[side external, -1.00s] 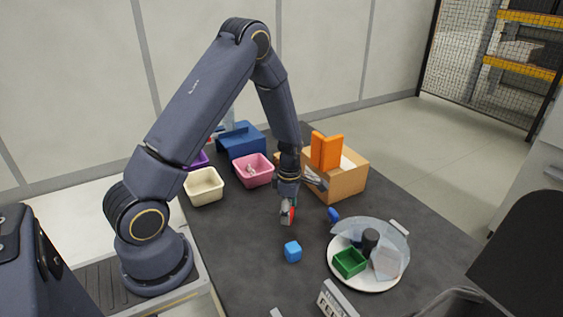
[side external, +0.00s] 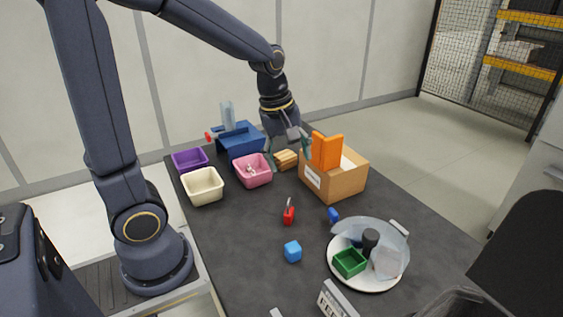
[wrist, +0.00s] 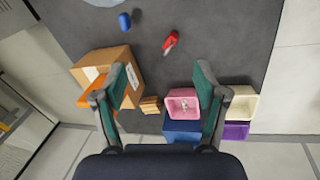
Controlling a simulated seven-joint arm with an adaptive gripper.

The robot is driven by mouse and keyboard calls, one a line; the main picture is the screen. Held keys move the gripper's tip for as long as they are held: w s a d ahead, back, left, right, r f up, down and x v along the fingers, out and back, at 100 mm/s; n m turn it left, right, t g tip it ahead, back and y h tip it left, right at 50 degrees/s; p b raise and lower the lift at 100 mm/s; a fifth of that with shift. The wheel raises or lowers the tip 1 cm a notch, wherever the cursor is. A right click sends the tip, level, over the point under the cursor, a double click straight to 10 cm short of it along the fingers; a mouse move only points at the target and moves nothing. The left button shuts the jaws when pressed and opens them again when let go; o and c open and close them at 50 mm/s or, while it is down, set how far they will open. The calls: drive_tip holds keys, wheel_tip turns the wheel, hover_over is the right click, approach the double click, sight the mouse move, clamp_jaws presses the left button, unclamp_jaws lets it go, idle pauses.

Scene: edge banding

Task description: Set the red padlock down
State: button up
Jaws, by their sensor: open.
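The red padlock (side external: 289,215) rests on the dark table top, with its grey shackle pointing away from the blue cube. It also shows in the wrist view (wrist: 170,42), beyond my fingertips and clear of them. My gripper (side external: 288,152) is up at the back of the table, above the area between the pink bin and the cardboard box. In the wrist view my gripper (wrist: 157,85) has its two green-padded fingers wide apart with nothing between them.
A pink bin (side external: 253,184), cream bin (side external: 203,198) and purple bin (side external: 189,159) stand at the back left. A cardboard box (side external: 345,184) holds orange pieces. A blue cube (side external: 292,251), a blue object (side external: 333,215) and a round tray (side external: 340,277) lie nearer. Table around the padlock is bare.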

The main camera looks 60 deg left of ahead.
drive_tip(key=s+d+r+m+t, duration=0.1)
drive_tip(key=s+d+r+m, duration=0.1)
drive_tip(key=s+m, duration=0.3)
drive_tip(key=s+d+r+m+t, duration=0.2)
drive_tip(key=s+m, duration=0.4)
drive_tip(key=m, duration=0.4)
wheel_tip(320, 180, up, 2)
drive_tip(key=shift+s+d+r, duration=0.15)
drive_tip(key=shift+d+r, duration=0.1)
drive_tip(key=shift+d, duration=0.45)
